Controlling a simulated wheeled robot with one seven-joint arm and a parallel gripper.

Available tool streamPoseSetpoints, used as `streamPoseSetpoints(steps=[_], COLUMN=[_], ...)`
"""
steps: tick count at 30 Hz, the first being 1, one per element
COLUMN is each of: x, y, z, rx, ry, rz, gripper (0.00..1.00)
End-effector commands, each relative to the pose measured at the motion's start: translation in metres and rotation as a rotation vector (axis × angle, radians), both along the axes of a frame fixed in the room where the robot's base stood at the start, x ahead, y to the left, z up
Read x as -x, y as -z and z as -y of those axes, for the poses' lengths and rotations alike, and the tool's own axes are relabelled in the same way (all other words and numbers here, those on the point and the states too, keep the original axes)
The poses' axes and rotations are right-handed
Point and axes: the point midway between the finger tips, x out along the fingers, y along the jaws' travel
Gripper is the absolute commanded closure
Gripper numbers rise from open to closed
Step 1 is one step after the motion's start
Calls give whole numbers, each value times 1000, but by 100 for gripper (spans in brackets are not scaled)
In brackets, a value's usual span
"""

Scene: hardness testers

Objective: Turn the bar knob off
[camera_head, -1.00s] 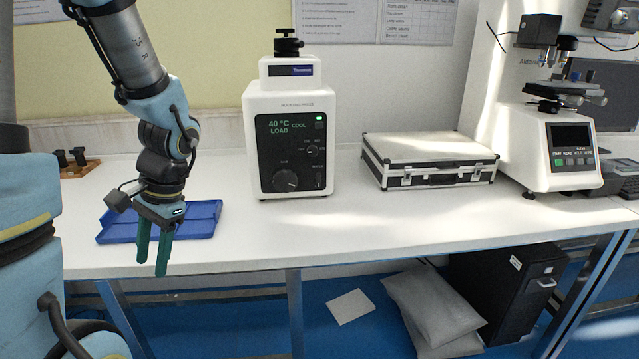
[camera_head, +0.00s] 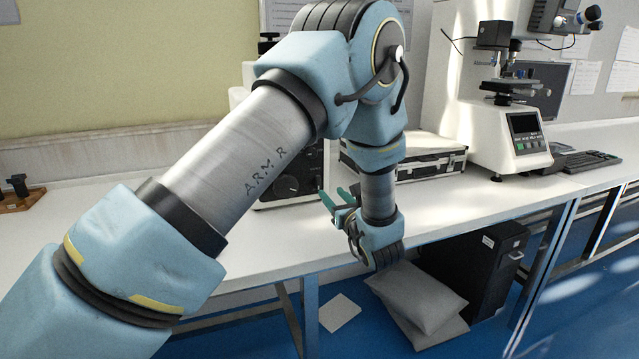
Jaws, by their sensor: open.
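The white machine with the black front panel (camera_head: 302,182) stands on the bench, mostly hidden behind my arm. Only the lower part of its panel, a strip of its white side and a bit of its dark top show. I cannot make out the bar knob in this view; my arm covers much of the panel. My gripper (camera_head: 333,195) is open and empty, with its green fingers pointing left toward the panel's lower right edge. It appears in front of the machine, near the bench's front edge, apart from the panel.
A silver and black case (camera_head: 428,158) lies on the bench right of my gripper. A white hardness tester (camera_head: 500,135) and a keyboard (camera_head: 580,160) stand farther right. Grey bags (camera_head: 415,300) and a black computer (camera_head: 490,265) are below the bench. The bench front (camera_head: 450,205) is clear.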

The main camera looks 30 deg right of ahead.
Motion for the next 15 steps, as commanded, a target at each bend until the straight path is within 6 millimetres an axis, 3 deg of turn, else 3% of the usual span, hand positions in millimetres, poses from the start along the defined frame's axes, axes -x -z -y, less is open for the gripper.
streamPoseSetpoints(steps=[9, 15], x=[-60, -86], y=[-2, -1], z=[4, 8], rx=[1, 1], ry=[-7, -5], rz=[-2, -3], gripper=[52, 52])
